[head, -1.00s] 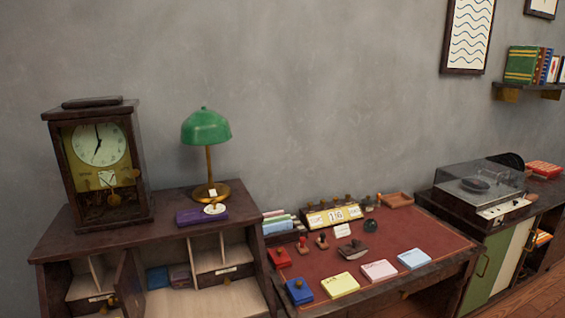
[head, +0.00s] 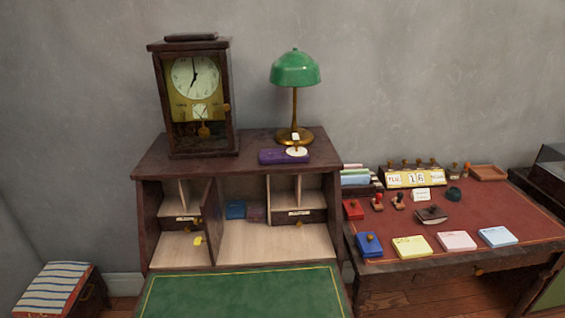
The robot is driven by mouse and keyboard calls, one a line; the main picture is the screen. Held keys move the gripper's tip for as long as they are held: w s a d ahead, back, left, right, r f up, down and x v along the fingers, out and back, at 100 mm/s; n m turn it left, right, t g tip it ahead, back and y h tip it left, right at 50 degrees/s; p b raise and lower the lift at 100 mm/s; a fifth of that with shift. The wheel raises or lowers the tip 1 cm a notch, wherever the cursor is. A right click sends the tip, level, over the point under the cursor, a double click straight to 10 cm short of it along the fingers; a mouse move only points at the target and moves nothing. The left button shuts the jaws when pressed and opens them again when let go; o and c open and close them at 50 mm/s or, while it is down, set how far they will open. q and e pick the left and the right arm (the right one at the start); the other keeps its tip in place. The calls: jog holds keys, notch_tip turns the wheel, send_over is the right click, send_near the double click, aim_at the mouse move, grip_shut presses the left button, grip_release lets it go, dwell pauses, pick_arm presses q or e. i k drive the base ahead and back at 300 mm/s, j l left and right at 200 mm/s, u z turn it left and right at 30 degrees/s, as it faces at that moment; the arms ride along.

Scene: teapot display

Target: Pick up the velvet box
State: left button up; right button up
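A flat purple box (head: 272,157), which looks like the velvet box, lies on top of the wooden secretary desk (head: 165,162). It sits in front of the green lamp's brass base. A small round white tag (head: 296,151) lies at its right end, on or against it; I cannot tell which. Neither of my grippers is in view.
A clock (head: 195,95) stands left of the box and a green lamp (head: 295,70) behind it. The desk's small inner door (head: 212,220) stands open above the green writing surface (head: 240,293). A red-topped table (head: 470,215) with stamps and note pads is at right.

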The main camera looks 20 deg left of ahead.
aim_at(255, 214)
jog(key=k+j, duration=0.1)
jog(key=j, duration=0.45)
jog(key=k+j+u, duration=0.15)
jog(key=j, duration=0.9)
jog(key=k+u, duration=0.05)
